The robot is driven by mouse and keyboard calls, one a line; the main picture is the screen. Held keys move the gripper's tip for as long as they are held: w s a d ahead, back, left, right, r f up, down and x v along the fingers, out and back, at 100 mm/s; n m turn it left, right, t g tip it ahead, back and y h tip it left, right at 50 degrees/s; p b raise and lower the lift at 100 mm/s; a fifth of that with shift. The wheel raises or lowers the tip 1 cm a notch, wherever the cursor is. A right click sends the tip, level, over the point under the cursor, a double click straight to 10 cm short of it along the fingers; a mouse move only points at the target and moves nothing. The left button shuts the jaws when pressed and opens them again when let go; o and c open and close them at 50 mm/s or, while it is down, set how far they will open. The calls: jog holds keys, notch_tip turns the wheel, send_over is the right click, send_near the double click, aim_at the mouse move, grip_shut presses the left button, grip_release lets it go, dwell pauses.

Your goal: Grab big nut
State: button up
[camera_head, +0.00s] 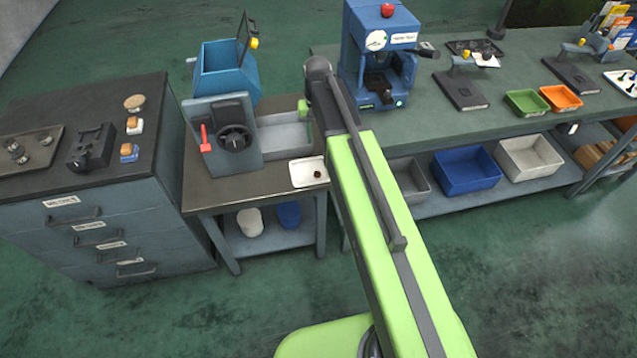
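A small dark brown piece (318,174), which looks like a nut, lies on a white tray (302,180) at the front right corner of the middle bench. It is too small to make out its shape clearly. My lime green arm reaches up past the right side of this tray. A small lime green part (304,112) shows left of the arm's dark upper link, above the grey trough, and seems to belong to my arm's end. The fingers cannot be made out, so I cannot tell whether my gripper is open or holds anything.
A blue-hoppered machine (222,130) with a dark knob and red lever stands left of the tray. A grey trough (283,133) lies behind it. A blue press (380,60) stands on the right bench. A drawer cabinet (100,225) is at left. The front floor is clear.

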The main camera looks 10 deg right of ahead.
aim_at(317, 173)
notch_tip(317, 173, down, 18)
jog(key=b, duration=1.7)
jog(key=shift+s+r+b, duration=0.1)
jog(key=shift+r+b, duration=0.05)
jog(key=shift+b, duration=0.2)
jog(key=shift+r, duration=0.2)
grip_shut()
